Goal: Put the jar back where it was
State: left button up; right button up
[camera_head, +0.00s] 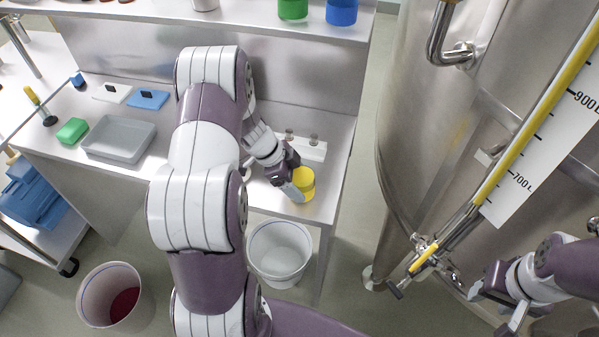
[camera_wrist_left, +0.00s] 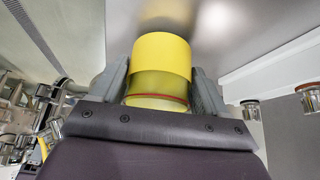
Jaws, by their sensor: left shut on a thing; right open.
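The yellow jar (camera_head: 303,184) is at the front right part of the steel bench (camera_head: 330,160). My left gripper (camera_head: 291,185) is shut on it. In the left wrist view the jar (camera_wrist_left: 160,62) sits between both fingers, with a yellow upper part and a clear yellowish band with a red line below. I cannot tell whether it touches the bench. A green jar (camera_head: 293,8) and a blue jar (camera_head: 341,11) stand on the shelf (camera_head: 240,18) above. My right gripper (camera_head: 497,303) is open and empty at the lower right, near the vat.
A white holder (camera_head: 308,150) with small glass vials is behind the jar. A grey tray (camera_head: 119,139), green block (camera_head: 72,131) and blue pad (camera_head: 148,99) lie left. A white bucket (camera_head: 279,254) stands below the bench edge. A large steel vat (camera_head: 430,130) is at right.

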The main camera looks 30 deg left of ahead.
pick_arm(q)
jog(key=shift+f, duration=0.15)
jog(key=o, duration=1.5)
jog(key=shift+f, duration=0.1)
jog(key=shift+c, duration=0.2)
jog(key=shift+r, duration=0.25)
jog(key=p+v, duration=0.2)
jog(key=v, duration=0.9)
jog(key=w+d+r+n+t+y, duration=0.35)
jog(key=w+r+t, duration=0.25)
jog(key=w, duration=0.3)
jog(key=s+d+f+n+g+y, duration=0.1)
jog(key=s+d+n+g, duration=0.2)
jog(key=s, duration=0.7)
jog(key=s+d+f+n+g+y, duration=0.1)
jog(key=s+d+n+g, duration=0.3)
jog(key=s, duration=0.6)
jog(key=d+n, duration=0.2)
jog(key=d, duration=0.1)
jog(key=shift+d+f, duration=0.25)
jog(key=shift+d, duration=0.05)
